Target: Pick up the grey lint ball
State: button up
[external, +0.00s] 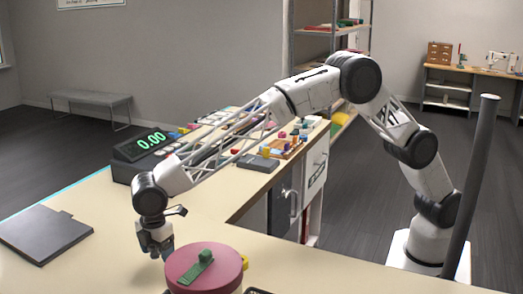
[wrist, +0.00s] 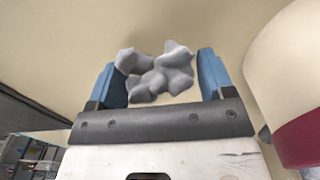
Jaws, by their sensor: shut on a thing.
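The grey lint ball (wrist: 157,73) is a lumpy grey clump between the two blue fingers of my gripper (wrist: 158,78) in the wrist view. My gripper is shut on it. In the external view my gripper (external: 157,252) points down at the cream counter, just left of a round pink-topped container. The lint ball cannot be made out in the external view. I cannot tell whether it touches the counter.
The pink-topped round container (external: 188,261) stands close to the right of my gripper, with a green piece (external: 205,257) on its lid. A dark grey flat panel (external: 45,234) lies to the left. A register with a green display (external: 150,142) stands behind. The counter between is clear.

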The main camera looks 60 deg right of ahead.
jog(key=s+d, duration=0.3)
jog(key=s+d+r, duration=0.1)
jog(key=s+d, duration=0.6)
jog(key=d, duration=0.1)
jog(key=shift+s+r, duration=0.2)
jog(key=shift+s, duration=0.2)
dwell(0.7)
